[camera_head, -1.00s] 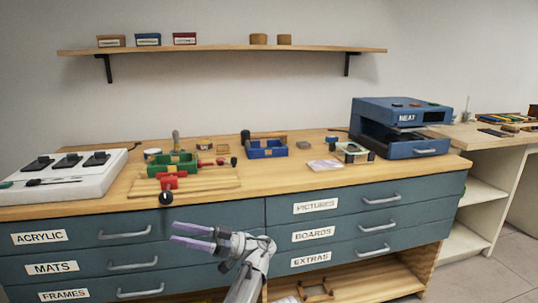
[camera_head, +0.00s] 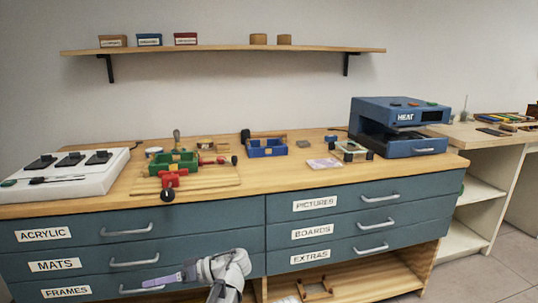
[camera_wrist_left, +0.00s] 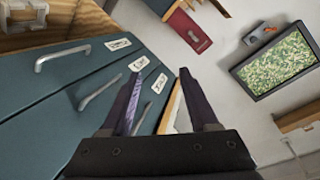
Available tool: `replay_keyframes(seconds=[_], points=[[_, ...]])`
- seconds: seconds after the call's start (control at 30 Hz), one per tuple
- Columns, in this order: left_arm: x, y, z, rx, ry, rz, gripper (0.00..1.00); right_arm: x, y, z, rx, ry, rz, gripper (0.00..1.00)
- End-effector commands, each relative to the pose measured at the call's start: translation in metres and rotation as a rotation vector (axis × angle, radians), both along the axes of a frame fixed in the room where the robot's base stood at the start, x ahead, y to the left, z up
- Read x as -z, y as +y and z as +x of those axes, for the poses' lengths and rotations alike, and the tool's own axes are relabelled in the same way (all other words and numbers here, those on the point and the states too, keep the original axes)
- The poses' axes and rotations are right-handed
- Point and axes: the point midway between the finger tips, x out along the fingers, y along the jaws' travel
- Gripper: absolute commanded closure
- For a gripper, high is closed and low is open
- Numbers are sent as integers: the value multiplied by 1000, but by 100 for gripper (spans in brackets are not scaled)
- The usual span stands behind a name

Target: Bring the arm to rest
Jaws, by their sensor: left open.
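My left gripper (camera_head: 165,279) is low in front of the drawer cabinet (camera_head: 190,228), near the FRAMES drawer. Its purple fingers point left in the head view, and one finger mostly covers the other there. In the left wrist view the two dark fingers (camera_wrist_left: 160,100) stand apart with nothing between them, so it is open and empty. The cabinet's drawer fronts and handles (camera_wrist_left: 62,55) show to the left of the fingers in that view. My right gripper is in neither view.
The wooden worktop (camera_head: 290,179) holds a green tray (camera_head: 182,167), a blue tray (camera_head: 266,152), a blue heat press (camera_head: 390,128) and a white panel (camera_head: 58,181). A shelf (camera_head: 225,49) hangs above. The wrist view shows a dark-framed green panel (camera_wrist_left: 275,62) and open floor.

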Motion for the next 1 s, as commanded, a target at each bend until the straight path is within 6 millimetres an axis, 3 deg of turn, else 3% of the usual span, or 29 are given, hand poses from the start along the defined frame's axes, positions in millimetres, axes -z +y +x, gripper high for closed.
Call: replay_keyframes(seconds=[0.07, 0.2, 0.4, 0.6, 0.83, 1.0], points=[[34, 5, -18, 51, 115, -176, 40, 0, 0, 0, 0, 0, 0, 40], [95, -10, -39, 204, 298, -517, 40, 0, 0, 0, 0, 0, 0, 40], [144, -51, -59, 446, 418, -875, 40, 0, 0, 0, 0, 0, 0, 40], [161, -87, -69, 637, 442, -1084, 40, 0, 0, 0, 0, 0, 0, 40], [166, -124, -78, 833, 420, -1255, 40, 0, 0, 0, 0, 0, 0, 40], [166, -156, -88, 879, 519, -1225, 40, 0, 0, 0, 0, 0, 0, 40]])
